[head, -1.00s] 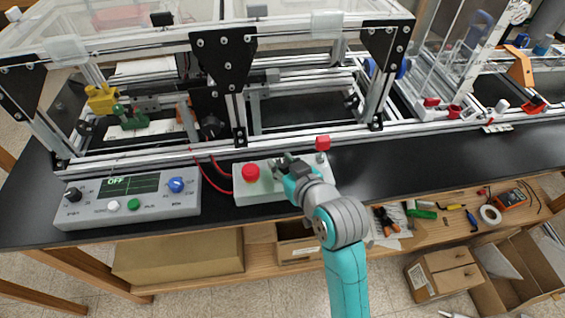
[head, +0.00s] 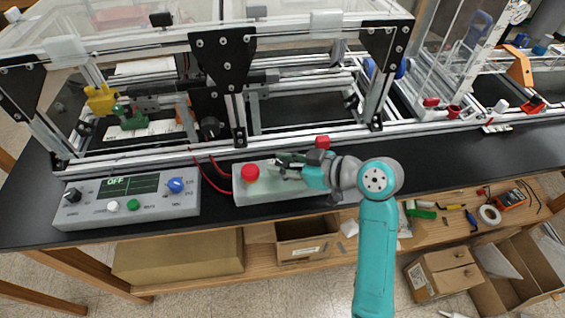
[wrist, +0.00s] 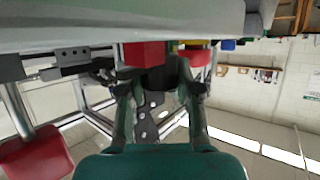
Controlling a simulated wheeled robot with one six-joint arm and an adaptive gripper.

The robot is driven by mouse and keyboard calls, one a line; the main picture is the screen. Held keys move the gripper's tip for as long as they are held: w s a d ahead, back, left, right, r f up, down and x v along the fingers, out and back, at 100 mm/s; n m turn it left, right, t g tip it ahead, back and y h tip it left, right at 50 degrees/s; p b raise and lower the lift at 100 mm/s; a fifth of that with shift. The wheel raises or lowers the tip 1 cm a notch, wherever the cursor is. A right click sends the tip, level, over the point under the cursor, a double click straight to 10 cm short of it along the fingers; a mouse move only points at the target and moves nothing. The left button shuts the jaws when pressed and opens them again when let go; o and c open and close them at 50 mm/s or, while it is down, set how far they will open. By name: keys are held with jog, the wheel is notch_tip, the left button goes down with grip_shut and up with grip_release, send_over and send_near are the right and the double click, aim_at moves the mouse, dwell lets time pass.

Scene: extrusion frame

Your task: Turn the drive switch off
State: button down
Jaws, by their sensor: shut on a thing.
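The pale control box (head: 262,194) sits at the table's front edge, with a round red button (head: 250,173) at its left end. My gripper (head: 283,165) is low over the box's top, pointing left, just right of the red button. In the wrist view my gripper (wrist: 160,90) has both green fingers closed around a short dark knob (wrist: 160,74), apparently the drive switch, against the pale box (wrist: 200,22). My fingers hide most of this knob in the head view, so its exact setting cannot be read.
A grey console (head: 125,205) at left has a display (head: 128,185) reading "OFF", knobs and buttons. A red block (head: 322,142) is close behind my wrist. The extrusion frame (head: 180,158) runs behind the box. Black tabletop (head: 440,160) is clear to the right.

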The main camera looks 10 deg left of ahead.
jog(key=shift+f, duration=0.1)
dwell(0.3)
jog(key=c, duration=0.8)
grip_release()
jog(key=v, duration=1.2)
